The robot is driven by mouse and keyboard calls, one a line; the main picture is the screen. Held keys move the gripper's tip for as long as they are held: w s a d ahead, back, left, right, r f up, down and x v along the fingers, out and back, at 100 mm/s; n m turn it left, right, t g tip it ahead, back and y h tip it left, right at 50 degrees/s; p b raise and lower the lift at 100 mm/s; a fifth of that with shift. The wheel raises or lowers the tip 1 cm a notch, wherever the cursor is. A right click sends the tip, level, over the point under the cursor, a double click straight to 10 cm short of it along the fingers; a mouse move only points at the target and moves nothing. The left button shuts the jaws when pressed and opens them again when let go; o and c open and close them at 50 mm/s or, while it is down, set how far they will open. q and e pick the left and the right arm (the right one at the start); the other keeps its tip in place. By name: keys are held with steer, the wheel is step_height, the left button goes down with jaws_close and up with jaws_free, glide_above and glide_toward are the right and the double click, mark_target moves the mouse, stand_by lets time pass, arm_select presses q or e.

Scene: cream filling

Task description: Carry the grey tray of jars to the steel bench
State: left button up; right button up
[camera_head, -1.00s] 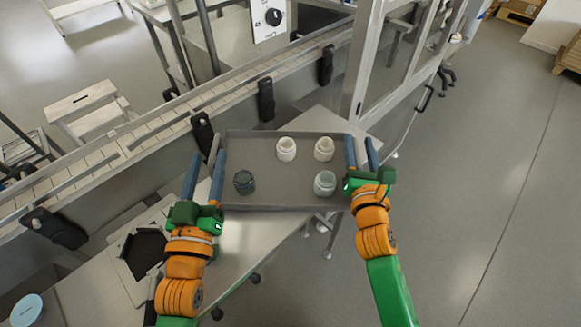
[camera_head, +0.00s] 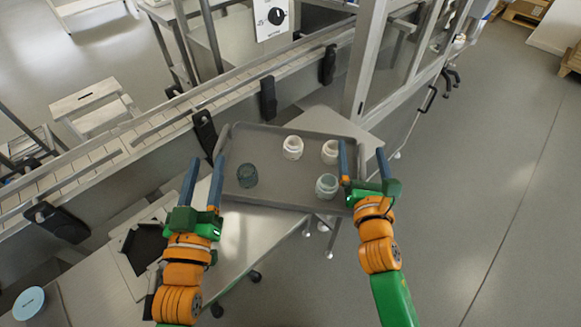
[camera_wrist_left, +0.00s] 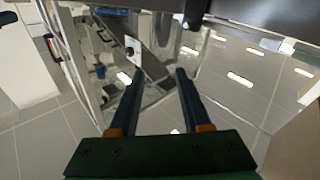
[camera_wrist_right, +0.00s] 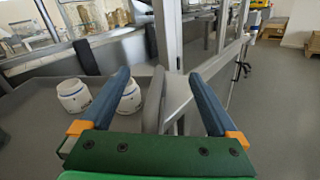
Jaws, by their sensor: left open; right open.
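The grey tray (camera_head: 275,199) lies turned slightly over the steel bench (camera_head: 235,245), at the bench's far right part. It carries two white jars (camera_head: 293,148) (camera_head: 330,151), a pale glass jar (camera_head: 327,186) and a dark jar (camera_head: 247,175), all upright. My right gripper (camera_head: 361,146) is open at the tray's right end. In the right wrist view, the tray's wall (camera_wrist_right: 154,98) stands between its open fingers. The left wrist view shows no tray between the fingers.
A conveyor (camera_head: 160,125) with black brackets (camera_head: 267,98) runs behind the tray. A glazed metal-framed machine (camera_head: 400,60) stands at the back right. A black item (camera_head: 145,248) lies on the bench's left part.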

steer(key=s, duration=0.5)
steer(key=shift+s+d+f, duration=0.1)
steer(key=shift+d+f, duration=0.1)
steer(key=shift+f, duration=0.15)
steer(key=shift+d, duration=0.1)
steer(key=s+d, duration=0.2)
steer(key=d, duration=0.1)
steer(key=s+d+p, duration=0.1)
steer(key=shift+d+r, duration=0.25)
steer(key=shift+d, duration=0.15)
steer(key=shift+r, duration=0.1)
